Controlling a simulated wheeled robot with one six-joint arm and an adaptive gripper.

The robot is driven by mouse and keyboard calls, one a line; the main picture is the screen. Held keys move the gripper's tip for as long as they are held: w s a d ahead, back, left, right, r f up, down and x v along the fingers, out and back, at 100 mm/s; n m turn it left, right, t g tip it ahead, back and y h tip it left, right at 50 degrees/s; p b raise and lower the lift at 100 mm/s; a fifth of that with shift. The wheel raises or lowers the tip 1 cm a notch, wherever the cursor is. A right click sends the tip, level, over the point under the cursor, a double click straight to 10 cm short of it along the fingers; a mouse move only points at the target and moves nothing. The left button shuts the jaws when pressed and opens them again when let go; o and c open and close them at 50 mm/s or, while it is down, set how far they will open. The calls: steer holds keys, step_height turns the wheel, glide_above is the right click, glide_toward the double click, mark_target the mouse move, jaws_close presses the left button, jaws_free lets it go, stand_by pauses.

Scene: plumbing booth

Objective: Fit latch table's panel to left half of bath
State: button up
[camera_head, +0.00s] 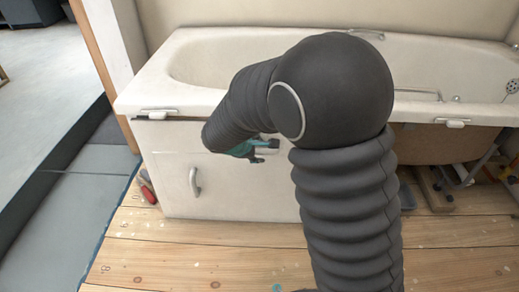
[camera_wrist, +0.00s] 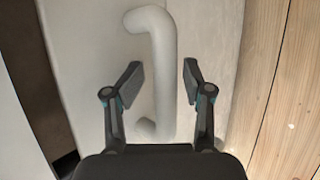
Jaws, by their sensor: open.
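The white panel (camera_head: 235,195) stands upright at the front of the left half of the bath (camera_head: 150,92). A dark gap shows under the rim at its upper left. A handle (camera_head: 194,181) is on its left part. My gripper (camera_head: 262,150) is in front of the panel, mostly hidden by my arm. In the wrist view my open gripper (camera_wrist: 163,78) has a white handle (camera_wrist: 162,50) between its fingers, with room on both sides. I cannot tell if this is the same handle. A latch (camera_head: 158,113) sits under the rim at left, another (camera_head: 453,123) at right.
The right half of the bath is uncovered, showing its brown underside (camera_head: 435,143) and support legs. A red-handled item (camera_head: 147,188) lies by the panel's left edge. Wooden floor (camera_head: 190,255) in front is mostly clear. A dark step edge (camera_head: 60,165) runs along the left.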

steer(key=shift+f, duration=0.1)
steer(key=v, duration=1.2)
stand_by(0.4)
